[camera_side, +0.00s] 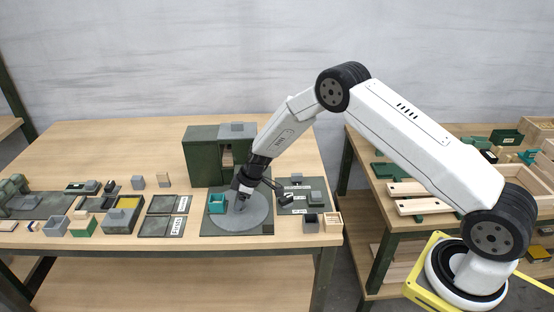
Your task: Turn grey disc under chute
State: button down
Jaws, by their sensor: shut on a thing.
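The grey disc (258,222) lies flat on a dark base plate (212,228) at the front of the wooden table. A teal open box (217,204) sits on the disc's left side. The green chute housing (200,156), with a grey block on top, stands just behind the disc. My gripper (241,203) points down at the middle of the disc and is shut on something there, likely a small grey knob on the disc. The fingertips and the held part are small and partly hidden.
Right of the disc are a dark tray (313,192) with small parts, a dark box (310,221) and a light wooden box (333,219). Left are flat dark panels (160,226) and several small boxes. A second table (408,240) stands right. The back left tabletop is clear.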

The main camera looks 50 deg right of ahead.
jog(key=shift+m, duration=0.3)
jog(key=shift+m+t+h, duration=0.5)
jog(key=shift+m+h, duration=0.1)
jog(key=shift+m, duration=1.2)
jog(key=shift+a+m+h, duration=0.1)
jog(key=shift+m+h, duration=0.8)
jog(key=shift+m, duration=1.3)
jog(key=shift+a+m+h, duration=0.1)
jog(key=shift+m+h, duration=0.6)
jog(key=shift+m, duration=1.1)
jog(key=shift+m+g+h, duration=0.3)
jog(key=shift+m+h, duration=0.4)
jog(key=shift+m, duration=1.6)
